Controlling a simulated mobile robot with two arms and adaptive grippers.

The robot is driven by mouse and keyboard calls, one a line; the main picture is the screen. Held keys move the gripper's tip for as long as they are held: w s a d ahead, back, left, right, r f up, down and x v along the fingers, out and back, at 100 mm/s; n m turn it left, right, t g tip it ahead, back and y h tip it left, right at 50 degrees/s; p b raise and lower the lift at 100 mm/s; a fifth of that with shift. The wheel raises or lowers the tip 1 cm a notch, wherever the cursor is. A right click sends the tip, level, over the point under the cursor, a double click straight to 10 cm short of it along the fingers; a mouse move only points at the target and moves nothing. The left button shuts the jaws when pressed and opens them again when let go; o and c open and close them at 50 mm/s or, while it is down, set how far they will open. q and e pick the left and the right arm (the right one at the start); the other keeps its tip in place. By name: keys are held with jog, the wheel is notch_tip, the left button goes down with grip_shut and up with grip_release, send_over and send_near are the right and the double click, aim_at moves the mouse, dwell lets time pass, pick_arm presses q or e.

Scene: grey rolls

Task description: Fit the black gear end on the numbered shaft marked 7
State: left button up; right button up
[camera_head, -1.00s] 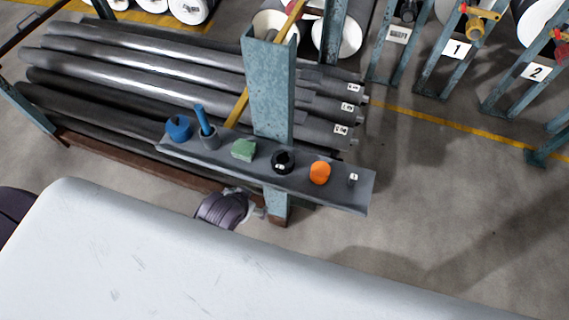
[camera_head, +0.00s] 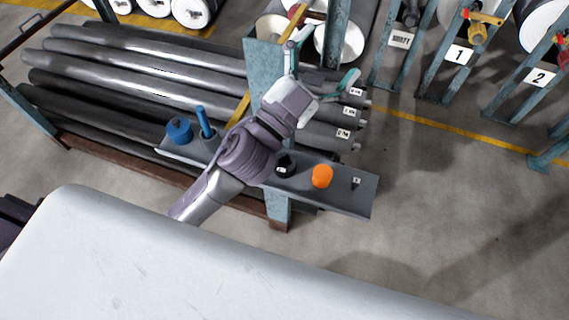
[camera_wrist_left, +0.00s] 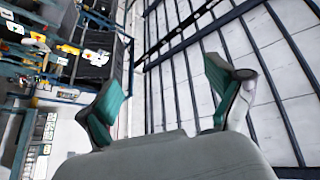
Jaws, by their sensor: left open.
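The black gear end (camera_head: 284,166) sits on the narrow grey shelf (camera_head: 345,203), just right of my left forearm. Several long grey shafts (camera_head: 130,62) lie in the rack behind the shelf. White tags (camera_head: 344,134) mark their right ends, but the numbers are too small to read. My left gripper (camera_head: 318,68) is raised over the rack, its fingers spread on either side of the upper shaft ends, with nothing between them. The left wrist view shows both green-padded fingers (camera_wrist_left: 167,95) wide apart and empty. My right gripper is not in view.
A blue ring (camera_head: 180,130), a blue rod (camera_head: 205,122) in a grey holder and an orange piece (camera_head: 322,176) stand on the shelf. A teal post (camera_head: 262,70) rises beside the arm. Open floor (camera_head: 440,190) lies to the right.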

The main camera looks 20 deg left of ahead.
pick_arm(q)
jog(key=s+d+r+m+g+h, duration=0.2)
jog(key=s+d+m+g+h, duration=0.2)
jog(key=d+m+g+h, duration=0.4)
jog(key=s+d+r+m+g+h, duration=0.25)
jog(key=m+g+h, duration=0.25)
jog(key=m, duration=0.4)
jog(key=s+d+f+m+g+y, duration=0.2)
jog(key=s+d+f+m+g, duration=0.25)
jog(key=m+g, duration=0.25)
jog(key=m+y+p, duration=0.1)
jog(key=m+y, duration=0.1)
jog(key=y, duration=1.9)
send_over(284, 163)
jog(key=s, duration=0.2)
jog(key=shift+g, duration=0.3)
notch_tip(284, 163, down, 26)
jog(key=shift+f, duration=0.25)
jog(key=f, duration=0.1)
jog(key=f+p, duration=0.1)
jog(key=f, duration=0.1)
jog(key=f+p, duration=0.1)
jog(key=shift+d+f, duration=0.3)
jog(key=shift+f, duration=0.6)
jog(key=c, duration=1.5)
jog(key=shift+c, duration=0.2)
